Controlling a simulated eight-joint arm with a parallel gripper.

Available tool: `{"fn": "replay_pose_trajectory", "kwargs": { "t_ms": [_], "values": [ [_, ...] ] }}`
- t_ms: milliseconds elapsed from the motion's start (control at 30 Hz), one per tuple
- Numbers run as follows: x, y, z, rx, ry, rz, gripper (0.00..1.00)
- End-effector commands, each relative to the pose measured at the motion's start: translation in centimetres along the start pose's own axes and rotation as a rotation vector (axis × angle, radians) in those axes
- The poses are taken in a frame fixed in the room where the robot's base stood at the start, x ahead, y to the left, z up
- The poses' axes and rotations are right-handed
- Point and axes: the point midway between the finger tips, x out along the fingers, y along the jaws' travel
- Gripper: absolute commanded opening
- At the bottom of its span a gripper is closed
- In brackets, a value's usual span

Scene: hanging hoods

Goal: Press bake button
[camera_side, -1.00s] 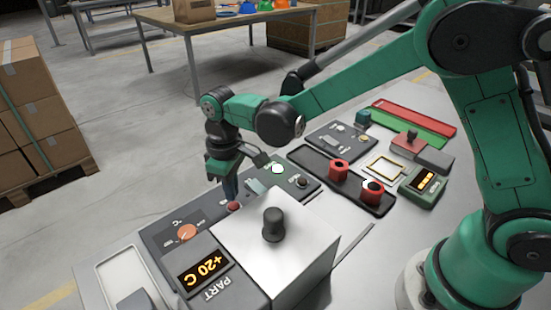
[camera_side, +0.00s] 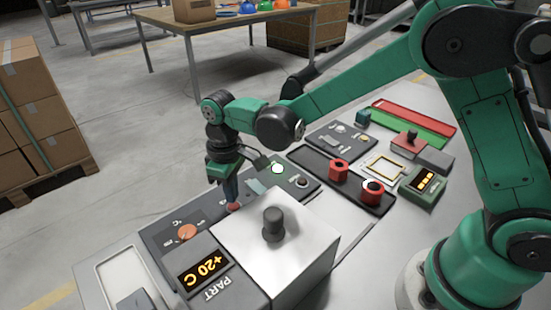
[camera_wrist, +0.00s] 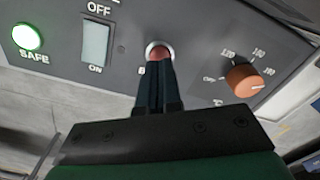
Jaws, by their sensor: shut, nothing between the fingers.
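The bake button is a round red button (camera_side: 234,206) on the dark control panel (camera_side: 212,207), behind the white box with the "+20 C" display. In the wrist view the red button (camera_wrist: 160,53) sits in a pale ring, its label mostly hidden by my fingers. My gripper (camera_side: 233,200) is shut and empty, pointing down. In the wrist view its fingertips (camera_wrist: 157,66) overlap the near edge of the button. They look to be at or just above it; I cannot tell whether they touch.
An orange temperature dial (camera_wrist: 244,80) is right of the button in the wrist view. An OFF/ON switch (camera_wrist: 95,42) and a lit green SAFE lamp (camera_wrist: 27,37) are left. The white box (camera_side: 290,250) with a black knob stands close by. Red parts (camera_side: 339,169) sit in a black tray.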

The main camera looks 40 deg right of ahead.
Motion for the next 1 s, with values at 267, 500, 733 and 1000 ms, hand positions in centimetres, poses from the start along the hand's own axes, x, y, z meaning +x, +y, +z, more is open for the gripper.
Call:
{"fn": "replay_pose_trajectory", "kwargs": {
  "t_ms": [267, 500, 733, 1000],
  "values": [
    [0.9, 0.0, 0.0, 0.000, 0.000, 0.000, 0.00],
    [1.6, 0.0, 0.0, 0.000, 0.000, 0.000, 0.00],
    [2.0, 0.0, 0.0, 0.000, 0.000, 0.000, 0.00],
    [1.1, 0.0, 0.0, 0.000, 0.000, 0.000, 0.00]
  ]
}}
